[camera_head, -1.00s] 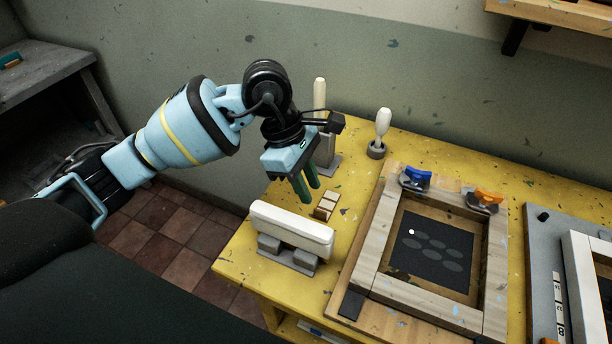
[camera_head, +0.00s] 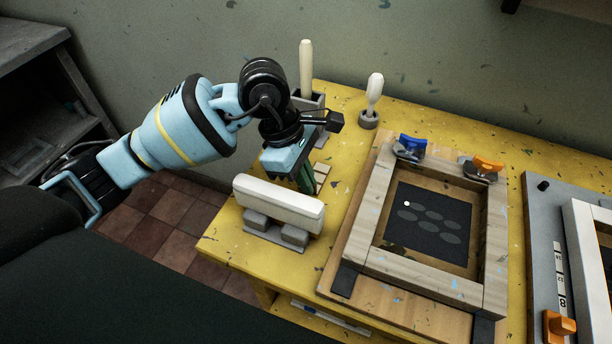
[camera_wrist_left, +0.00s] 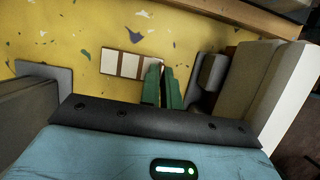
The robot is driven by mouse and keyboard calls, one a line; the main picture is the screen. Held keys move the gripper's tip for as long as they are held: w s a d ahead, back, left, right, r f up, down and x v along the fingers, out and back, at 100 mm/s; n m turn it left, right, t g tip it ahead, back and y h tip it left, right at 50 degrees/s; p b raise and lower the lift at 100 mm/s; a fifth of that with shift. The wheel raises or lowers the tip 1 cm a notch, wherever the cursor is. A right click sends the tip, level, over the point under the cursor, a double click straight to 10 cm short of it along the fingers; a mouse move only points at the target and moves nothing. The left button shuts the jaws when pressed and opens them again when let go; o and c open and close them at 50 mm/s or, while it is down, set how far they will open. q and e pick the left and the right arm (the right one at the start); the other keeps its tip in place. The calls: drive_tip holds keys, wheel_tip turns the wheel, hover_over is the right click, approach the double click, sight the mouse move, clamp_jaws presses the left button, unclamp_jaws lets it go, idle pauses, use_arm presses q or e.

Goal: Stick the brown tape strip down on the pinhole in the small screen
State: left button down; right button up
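The small screen (camera_head: 377,200) is a pale wooden frame lying on a wooden board. Its dark mesh (camera_head: 456,211) has grey ovals, and a bright white dot, the pinhole (camera_head: 407,204), shows at upper left. My left gripper (camera_head: 309,187) points down at the pale card of brown tape strips, partly hidden behind the white bar in the head view. In the left wrist view the card (camera_wrist_left: 131,65) lies on the yellow table, and the green fingertips (camera_wrist_left: 163,72) are at its right end, close together. I cannot tell whether a strip is between them. My right gripper is out of view.
A white bar (camera_head: 280,201) on grey blocks stands just in front of the left gripper. Behind are a pale handle in a grey holder (camera_head: 306,68) and a white-handled tool (camera_head: 374,92). Blue (camera_head: 410,144) and orange (camera_head: 486,164) clamps hold the screen's back edge. Another screen (camera_head: 588,235) is at right.

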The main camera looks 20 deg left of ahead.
use_arm(q)
drive_tip(key=shift+r, duration=0.15)
